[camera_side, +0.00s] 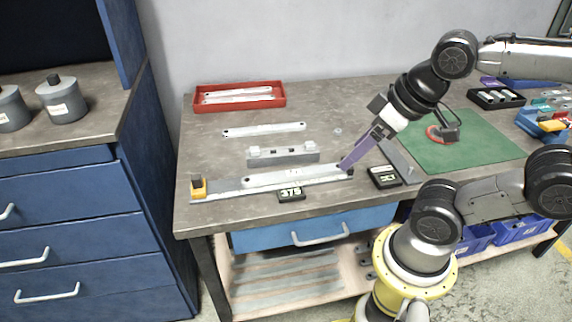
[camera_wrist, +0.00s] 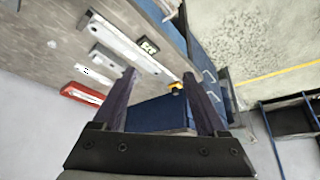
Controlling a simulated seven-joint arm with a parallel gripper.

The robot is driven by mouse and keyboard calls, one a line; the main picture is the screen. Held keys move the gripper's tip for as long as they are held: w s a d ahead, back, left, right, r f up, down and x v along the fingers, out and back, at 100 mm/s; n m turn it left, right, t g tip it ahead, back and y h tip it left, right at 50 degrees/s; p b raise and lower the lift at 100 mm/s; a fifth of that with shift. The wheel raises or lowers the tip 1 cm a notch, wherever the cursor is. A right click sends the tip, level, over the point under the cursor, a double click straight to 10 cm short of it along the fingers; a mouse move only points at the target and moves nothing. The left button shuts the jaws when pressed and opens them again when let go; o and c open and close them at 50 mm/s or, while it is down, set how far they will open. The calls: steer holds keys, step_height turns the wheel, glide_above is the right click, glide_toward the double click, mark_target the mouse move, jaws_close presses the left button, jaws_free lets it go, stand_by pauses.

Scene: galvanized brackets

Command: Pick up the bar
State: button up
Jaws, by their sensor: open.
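Several light metal bars lie on the workbench, and the frames do not single one out as the bar. One long bar (camera_side: 270,179) lies along a flat rail (camera_side: 232,194) at the front and also shows in the wrist view (camera_wrist: 128,44). A second bar (camera_side: 265,130) lies loose farther back, with a hole near its left end. Between them is a grey block-like piece (camera_side: 284,158) with raised light parts. My gripper (camera_side: 346,167) is open, its purple fingers angled down at the front bar's right end; contact is unclear. No held object shows between its fingers (camera_wrist: 159,73) in the wrist view.
A red tray (camera_side: 198,107) holding bars stands at the back. A yellow block (camera_side: 199,187) sits at the rail's left end. A "375" display (camera_side: 291,193) stands before the rail, and another black box (camera_side: 385,176) at right. A green mat (camera_side: 475,150) lies farther right.

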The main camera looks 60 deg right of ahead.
steer(key=w+r+m+y, duration=0.1)
steer(key=w+r+m, duration=0.9)
steer(key=m, duration=0.2)
steer(key=w+d+m, duration=0.3)
steer(key=w+m, duration=0.1)
steer(key=w, duration=0.3)
steer(key=w+d+m, duration=0.3)
steer(key=w+m, duration=0.1)
steer(key=w, duration=0.2)
steer(key=w+d+f+m+g+y, duration=0.1)
steer(key=w+d+f+m, duration=0.5)
steer(key=w+d, duration=0.5)
steer(key=s+d+f+m+g+y, duration=0.1)
steer(key=d+f+m, duration=0.1)
steer(key=d+f, duration=1)
glide_toward(265, 127)
steer(key=f, duration=0.2)
steer(key=shift+s+a+f, duration=0.15)
steer(key=shift+a+f, duration=0.25)
steer(key=shift+w+x, duration=0.25)
steer(key=shift+x, duration=1.1)
steer(key=shift+w+x, duration=0.2)
steer(key=shift+x, duration=1.1)
